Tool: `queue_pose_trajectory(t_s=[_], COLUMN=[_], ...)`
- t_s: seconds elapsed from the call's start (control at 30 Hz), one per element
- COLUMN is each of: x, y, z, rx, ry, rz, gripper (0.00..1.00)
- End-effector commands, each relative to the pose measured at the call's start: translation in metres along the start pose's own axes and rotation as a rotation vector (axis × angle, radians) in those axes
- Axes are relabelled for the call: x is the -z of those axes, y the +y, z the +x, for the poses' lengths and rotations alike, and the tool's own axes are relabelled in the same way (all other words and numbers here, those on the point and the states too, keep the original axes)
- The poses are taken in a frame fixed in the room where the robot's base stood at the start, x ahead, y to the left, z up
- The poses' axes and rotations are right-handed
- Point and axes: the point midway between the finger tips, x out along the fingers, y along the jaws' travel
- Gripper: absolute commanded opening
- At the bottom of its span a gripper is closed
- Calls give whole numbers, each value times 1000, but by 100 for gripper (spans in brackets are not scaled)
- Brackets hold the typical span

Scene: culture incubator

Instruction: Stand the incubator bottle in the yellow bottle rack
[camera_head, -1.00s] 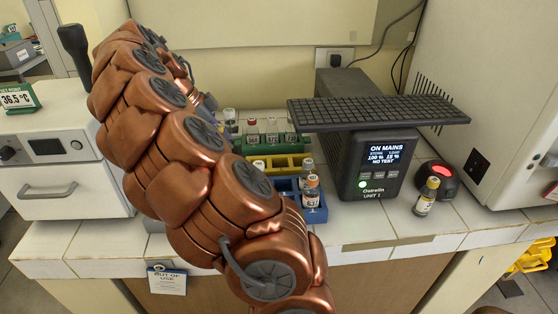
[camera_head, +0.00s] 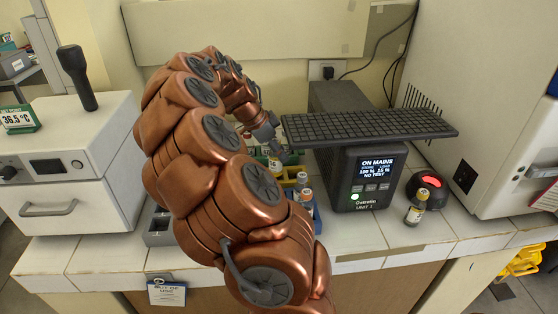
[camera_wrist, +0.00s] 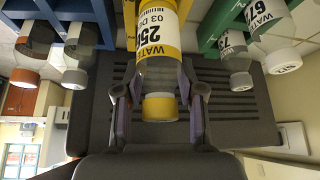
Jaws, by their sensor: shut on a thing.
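My gripper (camera_wrist: 160,101) is shut on a bottle (camera_wrist: 159,76) with a yellow cap and a printed label, seen in the wrist view. In the head view my gripper (camera_head: 270,136) is above the racks, with the held bottle (camera_head: 275,165) below it. The yellow bottle rack (camera_head: 291,178) lies between the green and blue racks, partly hidden by my arm. The held bottle is over or at the yellow rack; I cannot tell whether its base is inside a slot.
The blue rack (camera_head: 318,218) in front and the green rack (camera_head: 262,157) behind hold bottles. A dark power unit (camera_head: 345,205) with a broad grille on top stands close on the right.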

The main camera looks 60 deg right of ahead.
Motion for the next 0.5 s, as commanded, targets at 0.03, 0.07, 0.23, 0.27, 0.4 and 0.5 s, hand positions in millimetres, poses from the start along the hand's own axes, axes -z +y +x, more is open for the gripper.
queue_pose_trajectory(t_s=[0.03, 0.07, 0.23, 0.27, 0.4, 0.5], x=[-1, -2, -8, -10, -19, -21], y=[0, 0, 1, 1, 1, 0], z=[2, 3, 13, 16, 32, 37], rx=[-1, -1, -2, -2, -5, -1], ry=[0, 0, 0, 1, 0, 1], rz=[-1, -1, -1, 0, 1, 1], gripper=[0, 0, 0, 0, 0, 0])
